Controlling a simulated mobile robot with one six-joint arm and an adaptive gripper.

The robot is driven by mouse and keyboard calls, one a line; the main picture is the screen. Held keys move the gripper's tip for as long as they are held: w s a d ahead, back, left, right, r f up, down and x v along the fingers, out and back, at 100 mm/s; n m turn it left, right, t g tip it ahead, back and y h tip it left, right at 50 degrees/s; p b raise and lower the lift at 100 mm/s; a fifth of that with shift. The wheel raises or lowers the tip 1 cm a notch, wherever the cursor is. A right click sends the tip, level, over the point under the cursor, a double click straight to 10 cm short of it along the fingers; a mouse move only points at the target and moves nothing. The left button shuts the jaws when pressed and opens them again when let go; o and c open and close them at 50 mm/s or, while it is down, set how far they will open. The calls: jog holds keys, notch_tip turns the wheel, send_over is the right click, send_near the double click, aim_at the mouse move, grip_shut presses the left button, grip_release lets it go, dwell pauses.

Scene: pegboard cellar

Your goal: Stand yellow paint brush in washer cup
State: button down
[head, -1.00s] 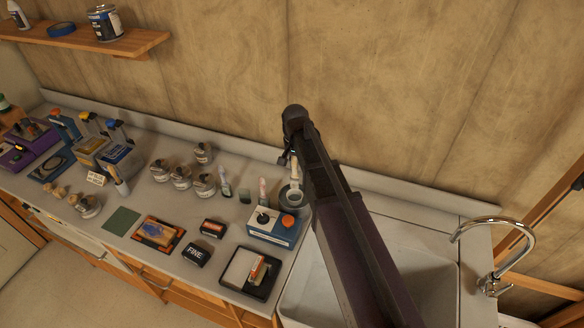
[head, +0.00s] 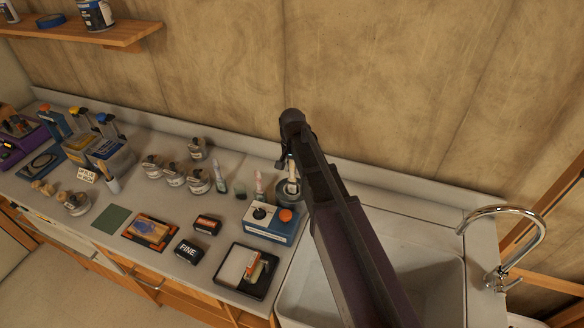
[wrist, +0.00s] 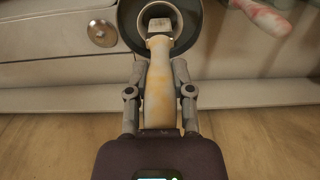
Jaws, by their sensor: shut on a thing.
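The paint brush (wrist: 159,80) has a pale handle with yellow stains. My gripper (wrist: 160,92) is shut on its handle, with one finger on each side. My arm hides part of the cup's right side.
A blue and white box with an orange knob (head: 268,222) stands in front of the cup. A pink-stained brush (head: 259,187) and several jars (head: 198,180) stand to the left. The sink (head: 425,275) and its tap (head: 505,240) are to the right.

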aim_at(292, 180)
jog(key=shift+f+b, duration=1.6)
jog(key=shift+f, duration=0.25)
jog(key=shift+c, duration=2.1)
grip_release()
jog(key=shift+r, duration=0.1)
